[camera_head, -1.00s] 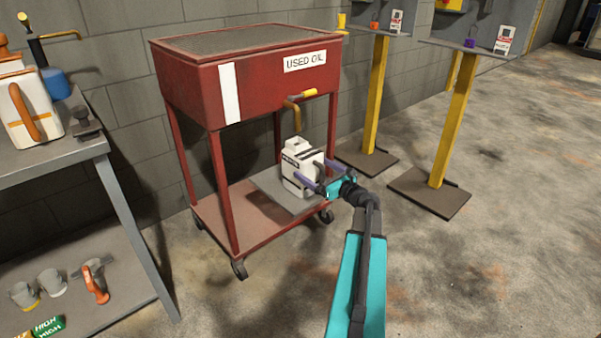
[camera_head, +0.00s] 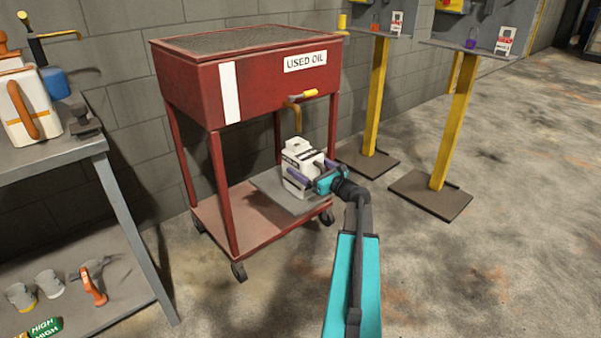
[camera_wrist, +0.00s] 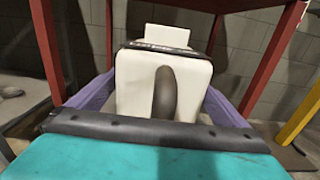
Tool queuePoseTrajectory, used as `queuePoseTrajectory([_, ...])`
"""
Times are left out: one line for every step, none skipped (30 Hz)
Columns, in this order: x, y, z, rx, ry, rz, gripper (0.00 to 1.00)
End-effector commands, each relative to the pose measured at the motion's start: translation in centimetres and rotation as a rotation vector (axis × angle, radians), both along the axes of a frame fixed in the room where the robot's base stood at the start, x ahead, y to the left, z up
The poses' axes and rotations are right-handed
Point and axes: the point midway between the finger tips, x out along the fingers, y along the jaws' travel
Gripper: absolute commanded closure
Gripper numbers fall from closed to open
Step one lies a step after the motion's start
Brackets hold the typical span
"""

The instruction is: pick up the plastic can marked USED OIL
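The used-oil can (camera_head: 297,160) is a white plastic can with a dark label band, standing on the grey plate of the red cart's lower shelf, below the tap. In the wrist view the can (camera_wrist: 140,85) fills the middle, with its dark handle strip facing me; the band's lettering is too small to read. My gripper (camera_head: 313,170), teal with purple fingers, is at the can from the front right. In the wrist view the gripper (camera_wrist: 162,98) has one finger along each side of the can. The fingers look spread; contact at their tips is hard to tell.
The red cart (camera_head: 190,85) has a USED OIL sign, a tap (camera_head: 293,103) above the can, and legs beside it. A grey bench (camera_head: 50,155) with containers stands left. Yellow posts (camera_head: 459,120) on dark bases stand right. The floor in front is clear.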

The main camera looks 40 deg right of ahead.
Motion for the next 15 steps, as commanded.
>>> queuePoseTrajectory([-0.02,-0.01,-0.01,0.000,0.000,0.000,0.12])
queuePoseTrajectory([-0.02,-0.02,-0.01,0.000,0.000,0.000,0.17])
queuePoseTrajectory([-0.02,-0.02,-0.01,0.000,0.000,0.000,0.24])
queuePoseTrajectory([-0.03,-0.02,-0.01,0.000,0.000,0.000,0.29])
queuePoseTrajectory([-0.03,-0.03,-0.01,0.000,0.000,0.000,0.34])
queuePoseTrajectory([-0.03,-0.03,-0.01,0.000,0.000,0.000,0.41])
queuePoseTrajectory([-0.03,-0.03,-0.01,0.000,0.000,0.000,0.46])
queuePoseTrajectory([-0.04,-0.03,-0.01,0.000,0.000,0.000,0.51])
queuePoseTrajectory([-0.04,-0.04,-0.01,0.000,0.000,0.000,0.57])
queuePoseTrajectory([-0.04,-0.04,-0.01,0.000,0.000,0.000,0.62])
queuePoseTrajectory([-0.04,-0.04,0.22,0.001,-0.004,0.000,0.66])
queuePoseTrajectory([-0.04,-0.04,0.22,0.001,-0.004,0.000,0.73])
queuePoseTrajectory([-0.04,-0.05,0.21,0.001,-0.004,0.000,0.73])
queuePoseTrajectory([-0.04,-0.05,0.21,0.001,-0.004,0.000,0.73])
queuePoseTrajectory([-0.04,-0.05,0.20,0.001,-0.004,0.000,0.73])
